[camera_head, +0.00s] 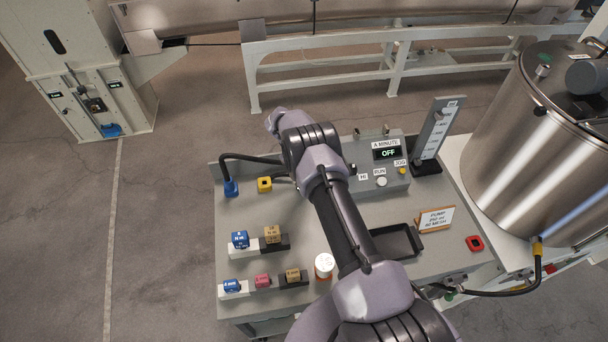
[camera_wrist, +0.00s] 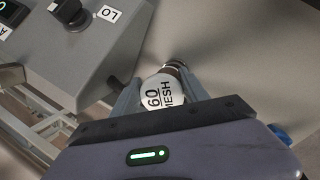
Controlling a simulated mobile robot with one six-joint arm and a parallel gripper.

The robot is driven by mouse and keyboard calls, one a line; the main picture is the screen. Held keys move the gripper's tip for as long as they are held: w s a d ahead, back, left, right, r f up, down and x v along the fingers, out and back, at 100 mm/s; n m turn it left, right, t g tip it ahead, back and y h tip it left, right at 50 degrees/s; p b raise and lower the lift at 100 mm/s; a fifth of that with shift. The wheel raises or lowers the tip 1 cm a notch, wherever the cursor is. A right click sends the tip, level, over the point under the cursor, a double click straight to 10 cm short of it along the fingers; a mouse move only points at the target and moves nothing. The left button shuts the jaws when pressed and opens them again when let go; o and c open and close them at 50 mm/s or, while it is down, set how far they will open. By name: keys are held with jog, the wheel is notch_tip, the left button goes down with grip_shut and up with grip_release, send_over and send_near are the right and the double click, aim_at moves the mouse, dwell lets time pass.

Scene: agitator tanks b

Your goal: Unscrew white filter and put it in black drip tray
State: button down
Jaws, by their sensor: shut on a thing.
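My gripper (camera_wrist: 172,98) is shut on the white filter (camera_wrist: 168,92), a round white piece marked "60 MESH", seen in the wrist view. The fingers press on it from both sides. A metal fitting (camera_wrist: 176,67) shows right behind the filter; I cannot tell whether its thread is still engaged. In the head view my arm hides the gripper and the filter. The black drip tray (camera_head: 400,240) lies on the grey bench right of my arm, partly covered by it, and its visible part looks empty.
A control box (camera_head: 380,178) reading "OFF" stands at the bench's back. A white-topped orange container (camera_head: 324,266) stands close left of my arm. Labelled blocks sit on racks (camera_head: 262,285) at left. A "PUMP" sign (camera_head: 436,219) stands behind the tray; a steel tank (camera_head: 530,140) is at right.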

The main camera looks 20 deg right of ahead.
jog(key=shift+a+r, duration=0.1)
jog(key=shift+r, duration=0.3)
jog(key=shift+r+p, duration=0.65)
jog(key=shift+r, duration=1.35)
